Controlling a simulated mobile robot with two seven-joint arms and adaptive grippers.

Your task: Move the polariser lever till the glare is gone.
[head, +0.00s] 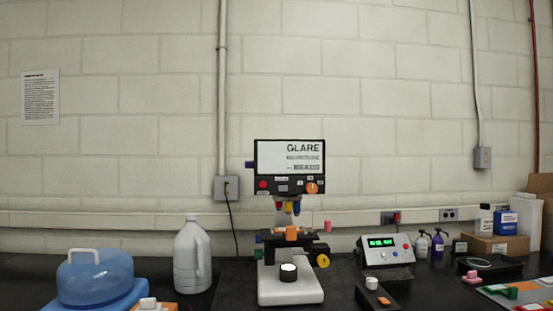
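A microscope (290,291) with a white base stands on the dark bench at centre. Its screen (290,160) reads GLARE in large letters, with smaller text below that I cannot read clearly. An orange knob (312,187) and a red button sit under the screen. A purple part (250,165) sticks out at the screen's left, and a yellow knob (323,261) is at the lower right. A small pink piece (327,226) shows right of the coloured objectives (288,208). I cannot tell which part is the polariser lever. Neither gripper is in view.
A grey-white jug (192,262) and a blue lidded container (94,276) stand at left. A control box (386,249) with a green display stands right of the microscope. Bottles, a cardboard box (497,246) and trays crowd the far right.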

